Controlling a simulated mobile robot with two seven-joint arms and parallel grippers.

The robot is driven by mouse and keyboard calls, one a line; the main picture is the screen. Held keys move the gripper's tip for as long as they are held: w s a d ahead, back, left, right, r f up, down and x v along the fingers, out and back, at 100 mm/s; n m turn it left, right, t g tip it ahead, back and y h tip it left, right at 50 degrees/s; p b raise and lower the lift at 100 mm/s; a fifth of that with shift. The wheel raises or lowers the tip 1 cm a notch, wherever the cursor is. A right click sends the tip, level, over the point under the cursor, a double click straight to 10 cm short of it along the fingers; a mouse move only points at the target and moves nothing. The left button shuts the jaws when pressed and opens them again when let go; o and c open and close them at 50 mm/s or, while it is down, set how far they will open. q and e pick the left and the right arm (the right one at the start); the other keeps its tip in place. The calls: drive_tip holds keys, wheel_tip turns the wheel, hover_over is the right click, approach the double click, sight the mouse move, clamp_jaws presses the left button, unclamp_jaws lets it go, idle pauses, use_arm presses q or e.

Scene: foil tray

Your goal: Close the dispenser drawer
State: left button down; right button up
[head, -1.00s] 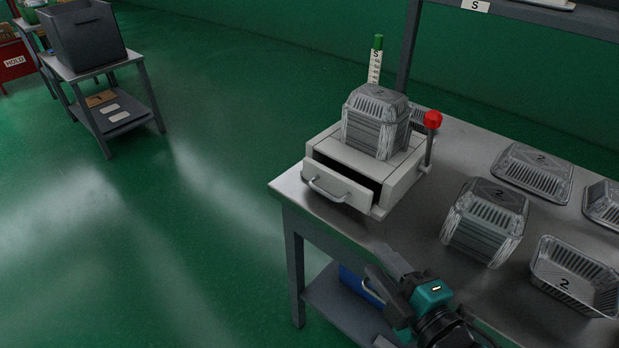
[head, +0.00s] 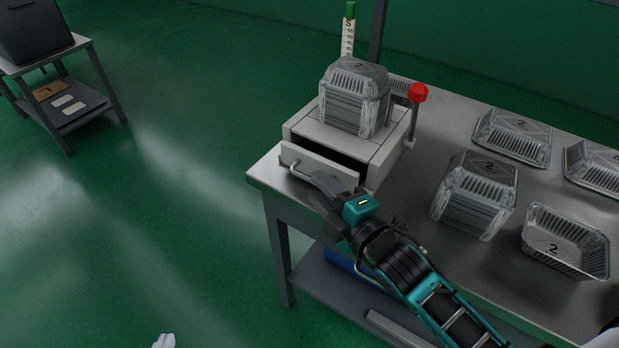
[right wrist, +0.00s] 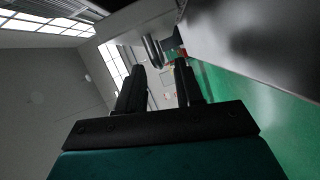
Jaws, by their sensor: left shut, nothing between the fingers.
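The white dispenser (head: 370,146) stands at the near left corner of the metal table, with a stack of foil trays (head: 352,105) on top. Its drawer (head: 318,167) is partly pulled out, with a dark gap behind the front. My right gripper (head: 323,184) is at the drawer front and hides much of the handle. In the right wrist view its fingers (right wrist: 160,68) are apart, with the curved handle (right wrist: 153,50) at or just beyond the tips. I cannot tell whether they touch. My left gripper does not show.
A red-knobbed lever (head: 417,93) rises at the dispenser's right side. A second tray stack (head: 474,205) and several single trays lie to the right. A green-topped gauge (head: 349,30) stands behind.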

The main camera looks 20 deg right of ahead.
sight(309, 180)
drive_tip(key=shift+x, duration=2.2)
clamp_jaws()
